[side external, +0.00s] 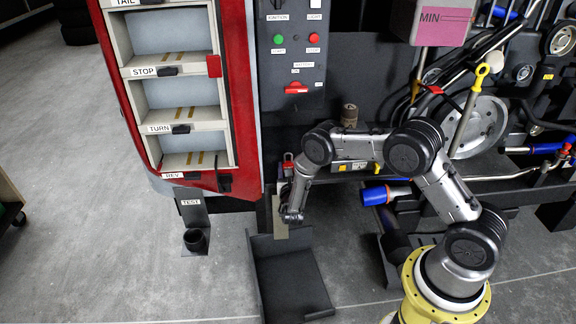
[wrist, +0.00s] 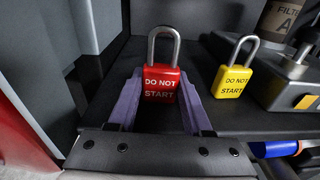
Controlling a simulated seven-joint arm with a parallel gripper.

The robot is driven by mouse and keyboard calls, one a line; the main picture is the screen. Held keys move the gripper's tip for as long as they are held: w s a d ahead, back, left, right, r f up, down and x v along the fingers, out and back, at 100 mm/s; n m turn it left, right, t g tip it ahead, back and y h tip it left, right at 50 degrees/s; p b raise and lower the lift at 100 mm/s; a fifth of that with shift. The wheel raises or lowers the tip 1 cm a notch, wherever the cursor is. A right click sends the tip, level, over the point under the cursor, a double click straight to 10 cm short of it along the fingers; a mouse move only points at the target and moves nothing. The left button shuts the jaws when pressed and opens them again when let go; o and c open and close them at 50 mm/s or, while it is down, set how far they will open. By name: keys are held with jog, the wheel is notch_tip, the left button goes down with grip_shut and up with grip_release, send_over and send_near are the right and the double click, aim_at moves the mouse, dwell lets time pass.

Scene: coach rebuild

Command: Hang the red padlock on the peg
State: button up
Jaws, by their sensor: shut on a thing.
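The red padlock (wrist: 160,84), marked DO NOT START, stands upright in the wrist view with its grey shackle on top. My gripper (wrist: 160,92) has its two purple fingers on either side of the padlock's body and is shut on it. In the side external view the padlock shows small and red (side external: 287,167) beside the lower end of the panel, largely hidden. I cannot tell whether its base touches the dark ledge. I cannot make out the peg in either view.
A yellow padlock (wrist: 232,75), also marked DO NOT START, stands on the dark ledge (wrist: 215,120) to the right. A filter canister (wrist: 288,18) and a grey block (wrist: 290,82) are beyond it. A grey upright (wrist: 95,25) is close on the left. A dark open tray (side external: 292,280) lies below.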

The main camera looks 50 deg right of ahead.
aim_at(288, 163)
grip_shut()
jog(key=shift+r, duration=0.1)
jog(key=shift+r, duration=0.1)
jog(key=shift+r, duration=1.35)
jog(key=shift+f, duration=0.1)
